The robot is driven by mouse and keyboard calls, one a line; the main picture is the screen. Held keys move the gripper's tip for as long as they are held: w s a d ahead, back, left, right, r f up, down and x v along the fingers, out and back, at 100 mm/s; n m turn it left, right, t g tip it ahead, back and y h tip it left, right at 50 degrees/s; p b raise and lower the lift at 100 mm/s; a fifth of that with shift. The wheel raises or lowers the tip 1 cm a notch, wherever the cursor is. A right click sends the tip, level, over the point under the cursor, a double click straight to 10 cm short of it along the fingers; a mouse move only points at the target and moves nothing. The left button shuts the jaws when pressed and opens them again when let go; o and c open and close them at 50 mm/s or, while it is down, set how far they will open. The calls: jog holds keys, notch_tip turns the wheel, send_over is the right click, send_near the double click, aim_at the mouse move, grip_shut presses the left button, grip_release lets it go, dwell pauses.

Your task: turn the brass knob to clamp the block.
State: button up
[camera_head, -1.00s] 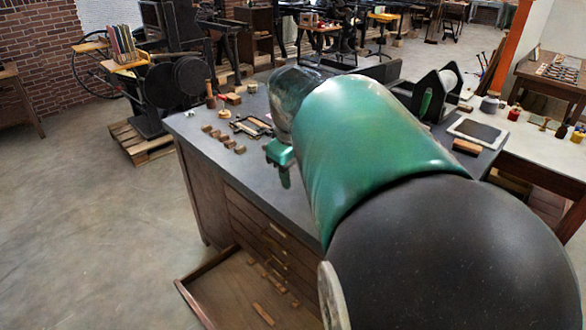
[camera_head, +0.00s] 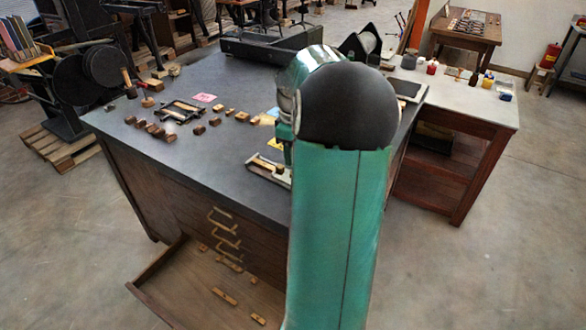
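A low metal tray or frame (camera_head: 262,175) with a pale wooden piece in it lies on the dark worktop, partly hidden behind my arm. A second small frame (camera_head: 182,111) with light wooden pieces lies farther left. Several small wooden blocks (camera_head: 157,131) stand near it in a row. I cannot make out a brass knob for certain on either frame. My gripper (camera_head: 283,133) shows only as a green edge beside my arm, close to the nearer tray. Its fingers are hidden, so I cannot tell whether it is open or touches anything.
The dark worktop (camera_head: 225,165) is clear around its left front part. An open drawer (camera_head: 205,290) with loose wooden pieces juts out below. A mallet (camera_head: 128,83) stands at the worktop's back left. A pale side table (camera_head: 470,105) with small jars is at right.

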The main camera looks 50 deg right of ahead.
notch_tip(320, 180, down, 7)
jog(key=shift+r, duration=0.2)
grip_shut()
